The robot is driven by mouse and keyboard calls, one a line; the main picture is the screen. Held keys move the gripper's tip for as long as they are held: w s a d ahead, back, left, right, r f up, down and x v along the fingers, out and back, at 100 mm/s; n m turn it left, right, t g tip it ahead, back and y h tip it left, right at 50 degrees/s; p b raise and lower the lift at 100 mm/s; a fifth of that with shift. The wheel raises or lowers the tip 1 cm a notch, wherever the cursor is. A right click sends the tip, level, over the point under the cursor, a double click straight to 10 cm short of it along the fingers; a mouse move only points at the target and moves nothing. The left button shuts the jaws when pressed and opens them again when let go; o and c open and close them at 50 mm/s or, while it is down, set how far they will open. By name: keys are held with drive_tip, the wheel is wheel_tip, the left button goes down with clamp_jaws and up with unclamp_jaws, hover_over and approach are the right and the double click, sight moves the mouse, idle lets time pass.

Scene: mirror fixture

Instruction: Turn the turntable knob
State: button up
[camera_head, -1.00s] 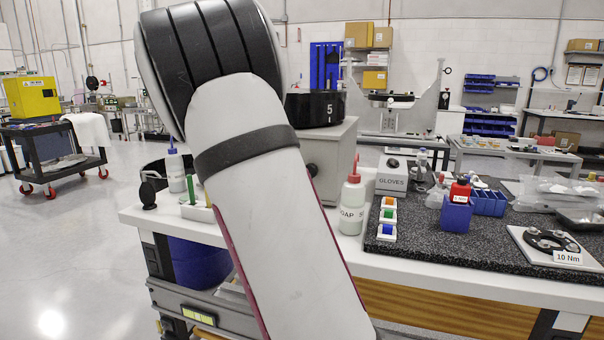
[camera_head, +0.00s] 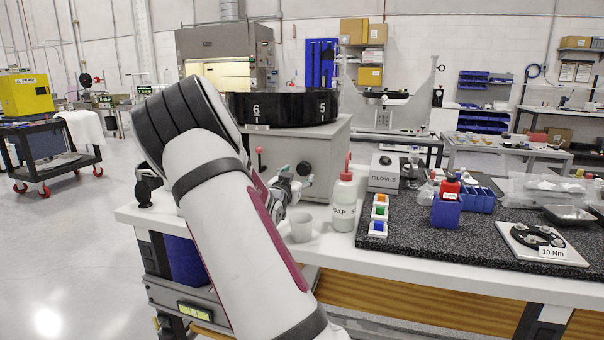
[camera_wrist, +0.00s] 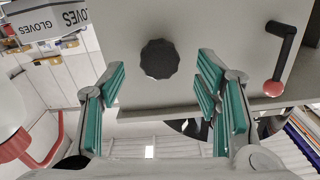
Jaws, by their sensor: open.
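The black scalloped knob (camera_wrist: 159,59) is on the grey face of the turntable box (camera_head: 338,160), ahead of my fingers in the wrist view. In the head view the knob (camera_head: 304,169) is small and dark beside my gripper (camera_head: 296,184). In the wrist view my gripper (camera_wrist: 160,72) is open, its teal-padded fingers spread to either side below the knob. Nothing is between them, and contact with the knob cannot be seen. The black turntable (camera_head: 285,109) on top shows the numbers 6 and 5.
A crank with a red ball (camera_wrist: 274,88) is on the same face, to the right in the wrist view.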

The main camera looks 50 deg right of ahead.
sight(302, 171)
drive_tip(key=shift+x, duration=2.65)
drive_tip(key=c, duration=1.1)
